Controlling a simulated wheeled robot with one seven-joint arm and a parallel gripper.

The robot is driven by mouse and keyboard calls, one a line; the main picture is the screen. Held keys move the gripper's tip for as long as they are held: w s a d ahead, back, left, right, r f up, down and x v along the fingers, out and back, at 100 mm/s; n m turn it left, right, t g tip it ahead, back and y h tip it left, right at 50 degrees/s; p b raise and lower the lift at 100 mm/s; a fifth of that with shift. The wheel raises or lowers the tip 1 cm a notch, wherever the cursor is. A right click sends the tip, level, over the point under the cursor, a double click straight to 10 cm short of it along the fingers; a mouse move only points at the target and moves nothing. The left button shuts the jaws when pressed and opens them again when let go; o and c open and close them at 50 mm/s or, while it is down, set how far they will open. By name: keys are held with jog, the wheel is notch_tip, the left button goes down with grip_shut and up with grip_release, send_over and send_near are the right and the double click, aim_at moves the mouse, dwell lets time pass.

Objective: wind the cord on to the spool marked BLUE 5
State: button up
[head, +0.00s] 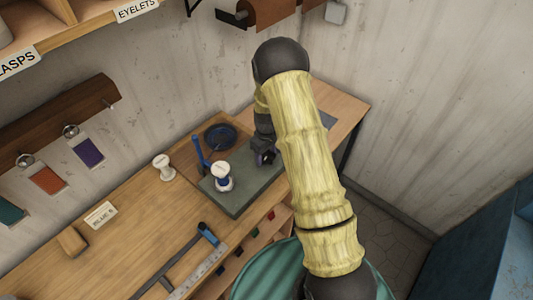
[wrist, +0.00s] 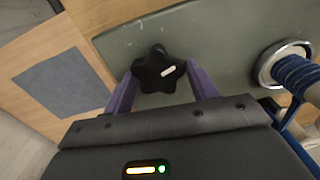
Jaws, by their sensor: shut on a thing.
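A spool (head: 222,177) with white ends and blue cord around its middle stands upright on a grey-green board (head: 240,205) on the bench. In the wrist view its blue windings (wrist: 298,74) sit above a metal disc (wrist: 277,62) at the right, and a blue strand runs down from them. My gripper (head: 266,158) is low over the board's far right part. In the wrist view its purple fingers are shut on a black star-shaped knob (wrist: 158,70) with a white mark. I cannot make out a marking on the spool.
A dark blue coil (head: 221,137) lies behind the board, and a blue upright (head: 199,150) stands near the spool. Another pale spool (head: 164,167), a small card (head: 100,215), a wooden block (head: 72,241) and a metal rule (head: 198,272) are on the bench to the left.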

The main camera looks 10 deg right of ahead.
jog(key=m+b, duration=0.1)
jog(key=m, duration=0.1)
jog(key=shift+w+m+b, duration=0.1)
jog(key=shift+m+b, duration=0.25)
jog(key=shift+m, duration=0.05)
jog(key=m+b, duration=0.1)
jog(key=m, duration=0.2)
jog(key=shift+m, duration=0.3)
jog(key=m+b, duration=0.1)
jog(key=m, duration=0.2)
jog(key=shift+m, duration=0.3)
jog(key=m, duration=0.3)
jog(key=shift+w+m, duration=0.1)
jog(key=shift+m, duration=0.2)
jog(key=m, duration=0.5)
jog(key=shift+d+r, duration=0.1)
jog(key=m+p, duration=0.1)
jog(key=m, duration=0.5)
jog(key=shift+m, duration=0.3)
